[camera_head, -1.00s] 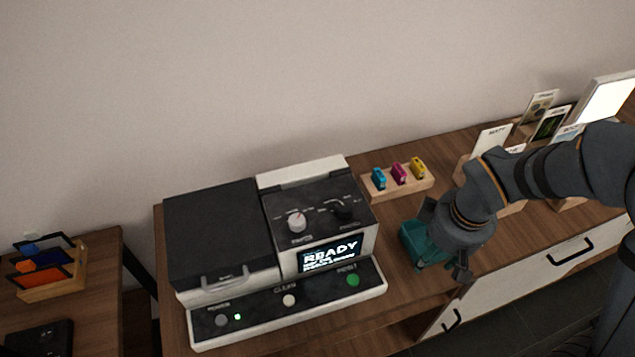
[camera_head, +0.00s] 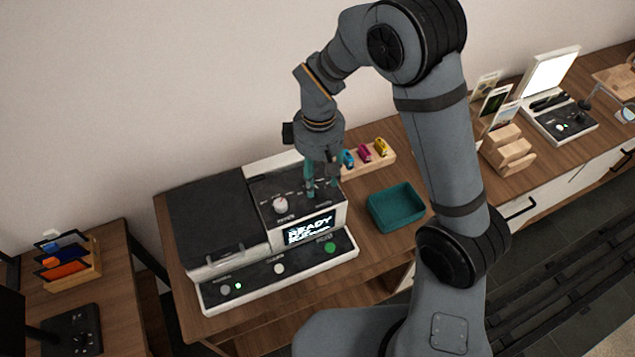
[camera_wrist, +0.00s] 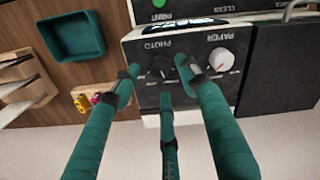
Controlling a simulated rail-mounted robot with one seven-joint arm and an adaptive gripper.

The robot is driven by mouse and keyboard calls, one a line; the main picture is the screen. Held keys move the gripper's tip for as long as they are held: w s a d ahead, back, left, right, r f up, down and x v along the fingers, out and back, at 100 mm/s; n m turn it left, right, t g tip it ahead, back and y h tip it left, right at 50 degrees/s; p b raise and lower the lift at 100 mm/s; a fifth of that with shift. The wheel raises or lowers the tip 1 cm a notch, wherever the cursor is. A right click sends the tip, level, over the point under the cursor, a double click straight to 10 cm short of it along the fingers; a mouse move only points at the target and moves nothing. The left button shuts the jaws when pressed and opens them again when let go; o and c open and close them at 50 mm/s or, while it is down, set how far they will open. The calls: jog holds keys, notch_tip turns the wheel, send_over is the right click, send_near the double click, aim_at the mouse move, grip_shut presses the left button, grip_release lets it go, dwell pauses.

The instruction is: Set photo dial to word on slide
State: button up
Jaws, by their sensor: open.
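The printer (camera_head: 265,270) stands on the wooden counter, its screen (camera_head: 308,230) reading READY. Its sloped panel has a white PAPER dial (camera_head: 280,204), also in the wrist view (camera_wrist: 220,60), and a dark PHOTO dial (camera_wrist: 160,64). My gripper (camera_head: 322,188) points down over the PHOTO side of the panel. In the wrist view its teal fingers (camera_wrist: 160,76) are spread open around the PHOTO dial area, with nothing held. In the head view the fingers hide that dial, and I cannot tell whether they touch it. Slide cards (camera_head: 494,101) stand in a rack at right; their words are too small to read.
A teal tray (camera_head: 397,210) sits right of the printer. A wooden holder with coloured cartridges (camera_head: 365,154) is behind it. A lit panel (camera_head: 551,72) and a control box (camera_head: 562,122) stand far right. A side table (camera_head: 110,270) with framed slides (camera_head: 68,262) is at left.

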aim_at(319, 189)
jog(key=shift+f, duration=1.65)
jog(key=shift+c, duration=0.6)
grip_shut()
